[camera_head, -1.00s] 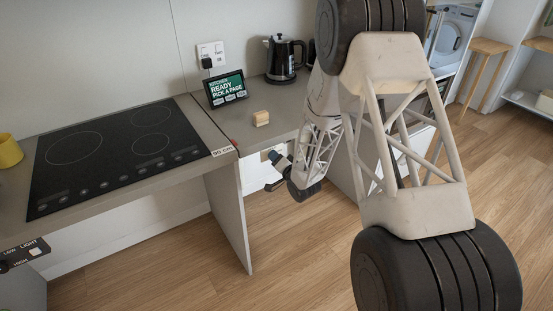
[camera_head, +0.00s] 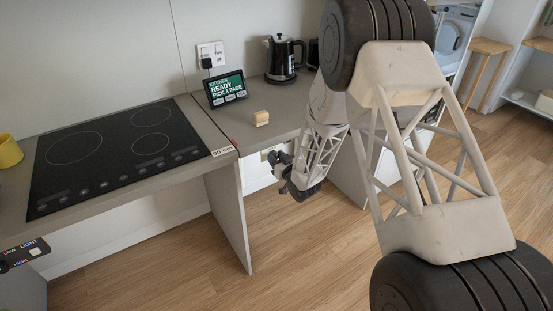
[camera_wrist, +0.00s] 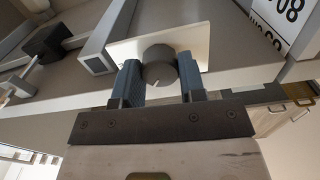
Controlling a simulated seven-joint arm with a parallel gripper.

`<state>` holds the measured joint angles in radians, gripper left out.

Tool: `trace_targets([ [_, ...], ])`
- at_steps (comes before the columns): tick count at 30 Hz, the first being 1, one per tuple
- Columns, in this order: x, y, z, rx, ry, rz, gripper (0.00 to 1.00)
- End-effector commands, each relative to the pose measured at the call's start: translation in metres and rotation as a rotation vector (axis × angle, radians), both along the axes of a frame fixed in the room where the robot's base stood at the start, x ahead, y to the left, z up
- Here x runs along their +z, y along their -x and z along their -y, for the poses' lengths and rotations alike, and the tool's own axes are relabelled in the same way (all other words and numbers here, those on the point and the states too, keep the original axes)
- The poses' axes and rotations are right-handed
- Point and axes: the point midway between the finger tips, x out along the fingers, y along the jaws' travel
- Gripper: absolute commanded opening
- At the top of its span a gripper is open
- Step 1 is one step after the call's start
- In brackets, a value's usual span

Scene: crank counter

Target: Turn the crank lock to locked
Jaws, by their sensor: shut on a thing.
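A round grey knob (camera_wrist: 160,68) with a small pale mark on its face shows in the wrist view, in front of a white plate (camera_wrist: 203,40) under the counter's edge. I take it for the crank lock; no locked or unlocked wording is readable. My gripper (camera_wrist: 161,80) has one blue-grey finger on each side of the knob and is shut on it. In the head view my gripper (camera_head: 279,160) is at the counter's front, small and partly hidden by my wrist, and the knob cannot be made out.
A dark handle on a metal crank arm (camera_wrist: 45,42) is left of the knob in the wrist view. A printed label (camera_wrist: 290,20) is at upper right. The hob (camera_head: 118,148), wooden block (camera_head: 261,118), tablet (camera_head: 226,90) and kettle (camera_head: 283,58) are on the counter.

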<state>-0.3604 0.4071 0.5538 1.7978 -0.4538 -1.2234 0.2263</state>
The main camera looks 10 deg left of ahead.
Motion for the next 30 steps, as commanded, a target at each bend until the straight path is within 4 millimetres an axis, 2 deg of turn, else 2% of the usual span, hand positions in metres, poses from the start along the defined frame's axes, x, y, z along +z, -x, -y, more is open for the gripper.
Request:
trace_targets([
  [18,0.0017,-0.0007,-0.0001,0.0,0.378,0.38,0.14],
  [30,0.001,-0.0005,-0.0002,0.0,0.469,0.47,0.14],
])
